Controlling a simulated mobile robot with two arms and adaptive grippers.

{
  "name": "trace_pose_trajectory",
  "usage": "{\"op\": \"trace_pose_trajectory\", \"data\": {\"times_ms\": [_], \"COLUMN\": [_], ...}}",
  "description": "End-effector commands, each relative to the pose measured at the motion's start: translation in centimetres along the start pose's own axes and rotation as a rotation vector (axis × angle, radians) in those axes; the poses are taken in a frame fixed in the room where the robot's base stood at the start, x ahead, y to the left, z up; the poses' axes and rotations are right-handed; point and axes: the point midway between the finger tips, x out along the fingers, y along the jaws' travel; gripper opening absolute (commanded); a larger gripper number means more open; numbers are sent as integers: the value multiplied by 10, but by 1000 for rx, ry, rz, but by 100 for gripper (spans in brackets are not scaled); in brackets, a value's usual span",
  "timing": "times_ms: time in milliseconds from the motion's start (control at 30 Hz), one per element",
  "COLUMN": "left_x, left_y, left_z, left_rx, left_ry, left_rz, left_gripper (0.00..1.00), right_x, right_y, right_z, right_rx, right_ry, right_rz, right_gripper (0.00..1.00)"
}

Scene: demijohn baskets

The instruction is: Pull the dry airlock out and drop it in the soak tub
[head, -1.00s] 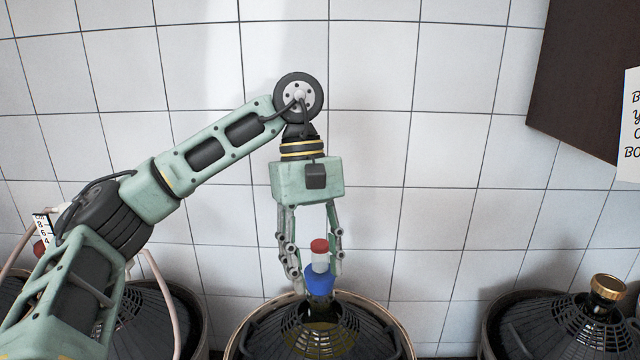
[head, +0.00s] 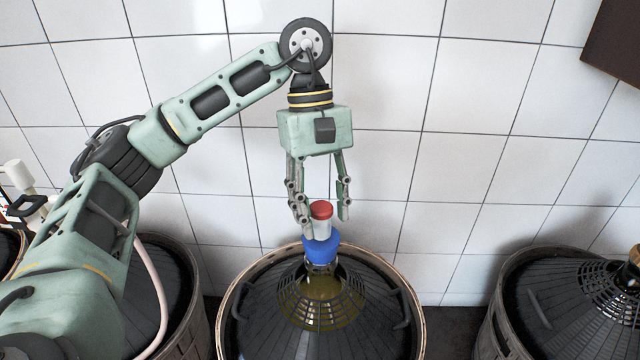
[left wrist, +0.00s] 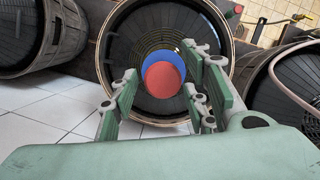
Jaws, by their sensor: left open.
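An airlock with a red cap and a clear body (head: 321,219) stands upright on a blue bung (head: 321,251) in the neck of the middle demijohn (head: 262,318). I cannot tell whether it holds liquid. My left gripper (head: 325,227) is open and points down over it. The left finger is close beside the clear body and the right finger stands apart from it. In the left wrist view the red cap (left wrist: 163,79) and blue bung (left wrist: 160,54) show between the spread fingers. I cannot make out a soak tub. My right gripper is out of view.
The middle demijohn sits in a round basket (head: 418,322). Another basketed demijohn (head: 560,300) with a gold cap stands at right, and one (head: 165,285) at left, partly behind my arm. A white-topped item (head: 18,174) shows at the left edge. A white tiled wall (head: 470,160) is behind.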

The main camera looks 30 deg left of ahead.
Motion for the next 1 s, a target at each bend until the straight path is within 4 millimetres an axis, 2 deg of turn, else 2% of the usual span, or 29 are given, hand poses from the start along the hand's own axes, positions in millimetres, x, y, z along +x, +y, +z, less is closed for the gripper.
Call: {"op": "trace_pose_trajectory", "data": {"times_ms": [200,467,900,1000], "left_x": [16,18,18,18], "left_y": [-1,0,0,0], "left_z": [0,0,0,0], "left_rx": [0,0,0,1], "left_ry": [-1,0,0,0], "left_rz": [-1,0,0,0], "left_gripper": [43,43,6,0], "right_x": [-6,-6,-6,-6], "right_y": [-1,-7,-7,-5], "right_z": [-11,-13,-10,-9], "right_rx": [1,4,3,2], "right_ry": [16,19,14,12], "right_rz": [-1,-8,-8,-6], "right_gripper": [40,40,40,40]}}
